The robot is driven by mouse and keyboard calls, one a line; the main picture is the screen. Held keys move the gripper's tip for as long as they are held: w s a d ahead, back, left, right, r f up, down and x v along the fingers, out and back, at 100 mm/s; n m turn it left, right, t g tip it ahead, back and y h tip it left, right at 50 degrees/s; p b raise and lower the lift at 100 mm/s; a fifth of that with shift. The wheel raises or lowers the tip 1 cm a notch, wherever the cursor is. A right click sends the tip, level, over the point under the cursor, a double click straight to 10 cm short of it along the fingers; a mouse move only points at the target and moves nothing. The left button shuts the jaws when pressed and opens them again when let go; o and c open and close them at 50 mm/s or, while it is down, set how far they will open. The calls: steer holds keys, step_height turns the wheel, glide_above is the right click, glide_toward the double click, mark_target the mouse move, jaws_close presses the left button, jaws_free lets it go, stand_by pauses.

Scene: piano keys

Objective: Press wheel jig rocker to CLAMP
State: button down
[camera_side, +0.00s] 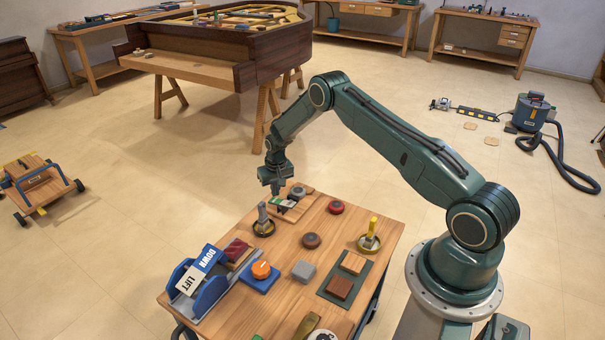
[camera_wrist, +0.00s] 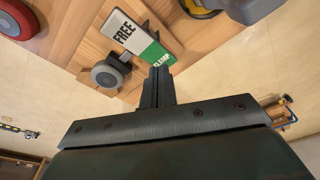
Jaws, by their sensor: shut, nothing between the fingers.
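The wheel jig rocker (camera_wrist: 138,37) shows in the wrist view with a white FREE half and a green CLAMP half. In the side view the rocker (camera_side: 284,204) sits on a wooden board at the table's far end. My gripper (camera_wrist: 158,74) is shut and empty, its tips over the outer end of the CLAMP half and hiding part of it. In the side view my gripper (camera_side: 277,192) points down at the rocker. I cannot tell whether the tips touch it or which half is lower. A grey wheel (camera_wrist: 107,76) is beside the rocker.
A blue and white LIFT/DOWN rocker (camera_side: 201,270) stands at the table's left front. An orange knob (camera_side: 261,269), a red round piece (camera_side: 336,207) and a dark round piece (camera_side: 311,240) are on the table (camera_side: 330,230).

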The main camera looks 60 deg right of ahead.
steer(key=shift+r, duration=2.65)
step_height(320, 180, up, 16)
steer(key=r+n, duration=0.1)
glide_above(276, 201)
steer(key=s+a, duration=0.2)
steer(key=a, duration=0.4)
steer(key=s+a+r+n+t, duration=0.1)
steer(key=s+a+r, duration=0.25)
steer(key=r, duration=0.35)
steer(key=s+a+r+n+t, duration=0.1)
steer(key=s+a+r, duration=0.25)
steer(key=r, duration=0.25)
steer(key=s+a+r+n+t, duration=0.1)
steer(key=s+a+r, duration=0.25)
steer(key=s, duration=0.35)
steer(key=s+a+r, duration=0.2)
steer(key=s+r, duration=0.3)
steer(key=s, duration=0.3)
steer(key=s+a+f+n, duration=0.1)
steer(key=s, duration=0.6)
steer(key=s+a+n+t, duration=0.1)
steer(key=s+a, duration=0.1)
steer(key=s, duration=0.5)
steer(key=shift+s+a+f+y, duration=0.25)
steer(key=shift+s+f+y, duration=0.1)
steer(key=shift+s+y, duration=0.05)
